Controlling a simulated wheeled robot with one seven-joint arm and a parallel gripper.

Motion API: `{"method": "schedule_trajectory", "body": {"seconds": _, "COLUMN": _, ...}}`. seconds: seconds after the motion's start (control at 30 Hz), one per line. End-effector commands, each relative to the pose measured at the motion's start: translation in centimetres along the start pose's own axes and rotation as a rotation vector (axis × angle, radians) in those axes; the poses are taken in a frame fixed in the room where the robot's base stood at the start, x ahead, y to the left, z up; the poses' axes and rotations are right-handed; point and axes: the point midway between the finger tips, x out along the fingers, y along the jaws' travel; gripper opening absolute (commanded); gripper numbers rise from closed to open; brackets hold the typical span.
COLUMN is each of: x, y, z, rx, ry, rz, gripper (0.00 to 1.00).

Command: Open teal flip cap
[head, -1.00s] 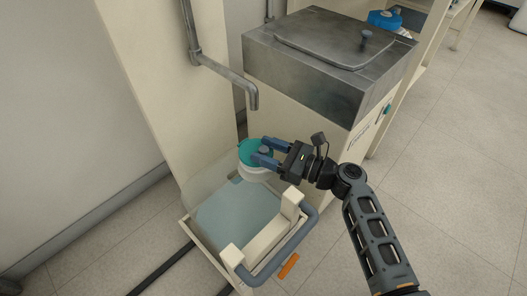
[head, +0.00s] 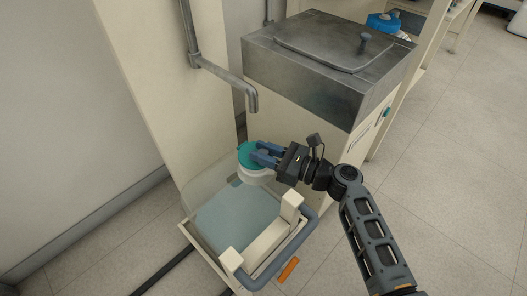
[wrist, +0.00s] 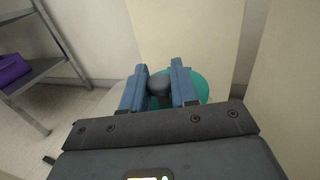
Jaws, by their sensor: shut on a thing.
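The teal flip cap (head: 249,152) sits on a white bottle top (head: 258,178) over a pulled-out tray at the foot of the cabinet. It also shows in the wrist view (wrist: 203,87), beside and behind the right finger. My gripper (head: 265,155) reaches in from the right, its blue fingers at the cap. In the wrist view my gripper (wrist: 157,88) is shut on a dark rounded knob (wrist: 158,84) at the cap. The cap looks closed and about level. The fingers hide part of its right side.
The tray (head: 225,217) has clear walls and a blue-grey handle (head: 300,240). A metal pipe (head: 230,76) bends down just above the cap. The cabinet with a steel-lidded top (head: 325,60) stands behind.

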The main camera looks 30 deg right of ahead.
Motion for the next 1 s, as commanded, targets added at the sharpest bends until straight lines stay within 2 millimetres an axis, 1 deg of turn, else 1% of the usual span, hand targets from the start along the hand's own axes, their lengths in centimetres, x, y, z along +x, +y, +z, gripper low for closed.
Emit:
{"method": "schedule_trajectory", "body": {"seconds": 0.33, "x": 0.0, "y": 0.0, "z": 0.0, "rx": 0.001, "ry": 0.001, "rz": 0.000, "gripper": 0.00}}
{"method": "schedule_trajectory", "body": {"seconds": 0.57, "x": 0.1, "y": 0.0, "z": 0.7, "rx": 0.009, "ry": 0.026, "rz": 0.000, "gripper": 0.00}}
{"method": "schedule_trajectory", "body": {"seconds": 1.0, "x": 0.8, "y": -0.2, "z": 2.5, "rx": 0.060, "ry": 0.183, "rz": 0.000, "gripper": 0.00}}
